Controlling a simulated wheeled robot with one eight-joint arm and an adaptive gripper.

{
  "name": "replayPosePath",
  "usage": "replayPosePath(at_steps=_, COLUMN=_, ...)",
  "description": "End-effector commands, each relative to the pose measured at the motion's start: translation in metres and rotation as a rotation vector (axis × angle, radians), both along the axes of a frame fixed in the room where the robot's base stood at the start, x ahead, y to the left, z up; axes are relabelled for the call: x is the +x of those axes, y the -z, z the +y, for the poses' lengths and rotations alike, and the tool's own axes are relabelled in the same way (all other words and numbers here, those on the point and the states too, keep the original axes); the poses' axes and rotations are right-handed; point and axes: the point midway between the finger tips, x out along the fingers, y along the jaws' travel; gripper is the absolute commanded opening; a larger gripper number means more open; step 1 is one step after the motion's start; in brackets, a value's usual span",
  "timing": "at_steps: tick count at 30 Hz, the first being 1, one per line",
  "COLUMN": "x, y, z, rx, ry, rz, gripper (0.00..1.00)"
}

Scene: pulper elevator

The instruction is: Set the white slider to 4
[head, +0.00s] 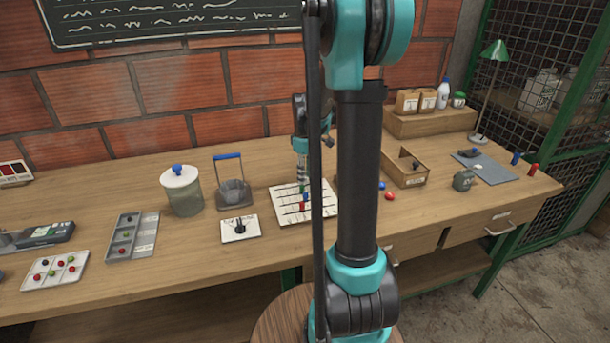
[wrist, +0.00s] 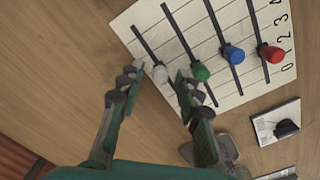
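The slider board (wrist: 222,25) is a white panel with several dark slots and a scale starting at 0 along its right edge in the wrist view. The white slider (wrist: 160,74) is a pale knob on the leftmost slot, toward its lower part; I cannot read its exact value. The green slider (wrist: 200,72) is just right of it. My gripper (wrist: 156,80) is open, with one finger left of the white knob and the other on its right, beside the green knob. Contact is unclear. In the head view, my gripper (head: 301,178) is over the board (head: 322,198); the white knob is not discernible there.
The blue slider (wrist: 233,54) and red slider (wrist: 271,53) are farther right on the board. A small panel with a black knob (head: 240,228) lies left of the board. A dark container with a blue handle (head: 232,190) stands behind that panel. Bare bench lies left of the board in the wrist view.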

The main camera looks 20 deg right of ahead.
Motion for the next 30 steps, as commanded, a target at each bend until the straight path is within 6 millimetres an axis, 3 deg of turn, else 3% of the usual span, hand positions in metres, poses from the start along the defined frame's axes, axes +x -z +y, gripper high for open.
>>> replayPosePath(at_steps=11, x=-0.001, y=-0.005, z=0.000, rx=0.000, ry=0.000, rz=0.000, gripper=0.37)
replayPosePath(at_steps=17, x=-0.001, y=-0.035, z=0.000, rx=0.000, ry=0.000, rz=0.000, gripper=0.37)
replayPosePath(at_steps=24, x=-0.001, y=-0.083, z=0.000, rx=0.000, ry=0.000, rz=0.000, gripper=0.37)
replayPosePath(at_steps=30, x=0.000, y=-0.110, z=0.000, rx=0.000, ry=0.000, rz=0.000, gripper=0.37)
